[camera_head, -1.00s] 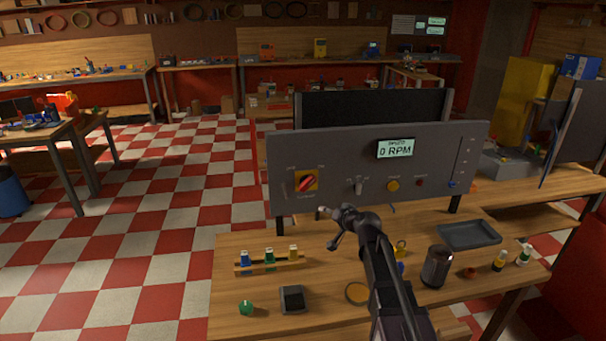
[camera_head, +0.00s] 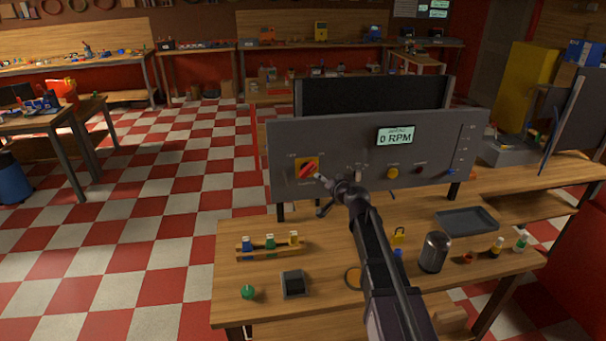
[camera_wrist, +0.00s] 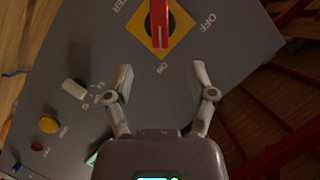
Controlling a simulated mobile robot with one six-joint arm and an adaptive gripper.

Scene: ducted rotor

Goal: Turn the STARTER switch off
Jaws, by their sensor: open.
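A red rotary switch handle (camera_head: 307,171) sits on a yellow square plate at the left of the grey control panel (camera_head: 350,185). In the wrist view the handle (camera_wrist: 159,22) lies along the line to the ON mark, with OFF at upper right. Its name label is cut off there, ending in "TER", so I cannot tell whether it reads STARTER. In the head view my gripper (camera_head: 323,179) is just right of the handle.
The panel's display (camera_head: 396,136) reads 0 RPM. A yellow button (camera_head: 392,172) is farther right. On the workbench below are a bottle rack (camera_head: 270,248), a dark can (camera_head: 433,252) and a grey tray (camera_head: 467,219).

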